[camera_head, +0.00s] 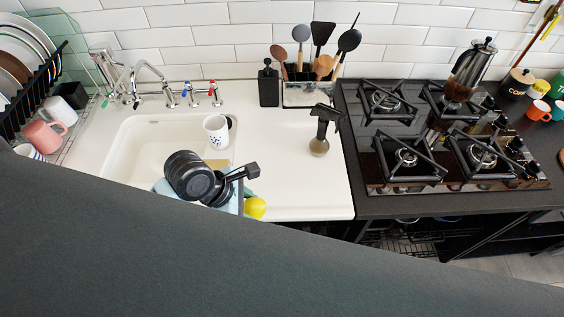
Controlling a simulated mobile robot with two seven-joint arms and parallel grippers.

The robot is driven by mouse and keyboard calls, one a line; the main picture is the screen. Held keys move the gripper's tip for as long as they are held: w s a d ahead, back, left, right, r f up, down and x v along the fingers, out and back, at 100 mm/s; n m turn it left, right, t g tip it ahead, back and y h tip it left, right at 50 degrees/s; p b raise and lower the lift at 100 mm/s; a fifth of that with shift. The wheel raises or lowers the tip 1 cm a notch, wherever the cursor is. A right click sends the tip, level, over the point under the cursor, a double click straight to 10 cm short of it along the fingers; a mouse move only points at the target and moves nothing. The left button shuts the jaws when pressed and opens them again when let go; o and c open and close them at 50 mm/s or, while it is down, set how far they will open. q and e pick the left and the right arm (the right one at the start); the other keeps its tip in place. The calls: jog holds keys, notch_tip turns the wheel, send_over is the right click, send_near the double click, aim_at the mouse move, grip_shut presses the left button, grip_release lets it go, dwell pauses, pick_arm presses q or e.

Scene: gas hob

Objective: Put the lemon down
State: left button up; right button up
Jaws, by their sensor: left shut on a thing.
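The yellow lemon (256,207) is at the front edge of the white sink counter, partly hidden by my left gripper. My left gripper (246,188), black with a ribbed round wrist, reaches over the front of the sink basin and is shut on the lemon. I cannot tell whether the lemon touches the counter. My right gripper is not in view.
The white sink (140,143) holds a white mug (216,128). A dark upright tool (322,128) stands on the counter right of the basin. The gas hob (408,157) is further right. Clear white counter (290,185) lies right of the lemon. A dark surface fills the foreground.

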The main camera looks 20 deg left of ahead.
pick_arm(q)
jog(key=w, duration=0.5)
jog(key=w+d+f, duration=0.1)
jog(key=w, duration=0.8)
jog(key=shift+w+d+f, duration=0.15)
jog(key=shift+w+d, duration=0.1)
jog(key=shift+w, duration=0.1)
jog(key=shift+f, duration=1.75)
jog(key=shift+f, duration=0.1)
jog(key=o, duration=1)
jog(key=shift+o, duration=0.2)
jog(key=v, duration=1.2)
